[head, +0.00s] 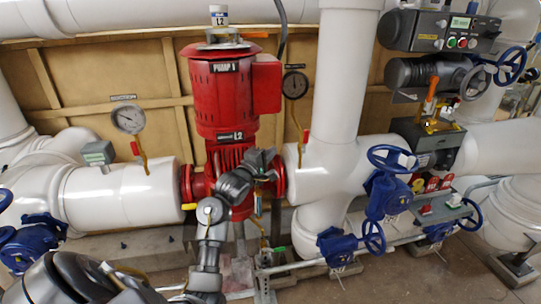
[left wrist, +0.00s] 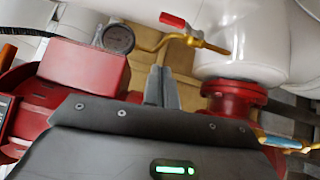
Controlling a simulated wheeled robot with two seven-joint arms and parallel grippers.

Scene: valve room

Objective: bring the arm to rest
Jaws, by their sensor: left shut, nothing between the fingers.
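My left arm reaches up from the bottom of the head view, in front of the red pump (head: 215,90). My left gripper (head: 268,160) is at the pump's lower right side, close to the red flange on the white pipe. In the left wrist view its two grey fingers (left wrist: 161,88) are together with nothing between them. The red box (left wrist: 85,65) of the pump is left of the fingers and a red flange (left wrist: 233,98) is right of them. I cannot tell how much gap there is to the pump. My right gripper is not in view.
A thick white pipe (head: 338,80) rises right of the pump. Pressure gauges (head: 128,119) hang on both sides. Blue handwheel valves (head: 385,190) and control boxes (head: 440,32) crowd the right. A red-handled valve (left wrist: 172,20) on brass tubing is beyond the fingers. Floor shows at lower right.

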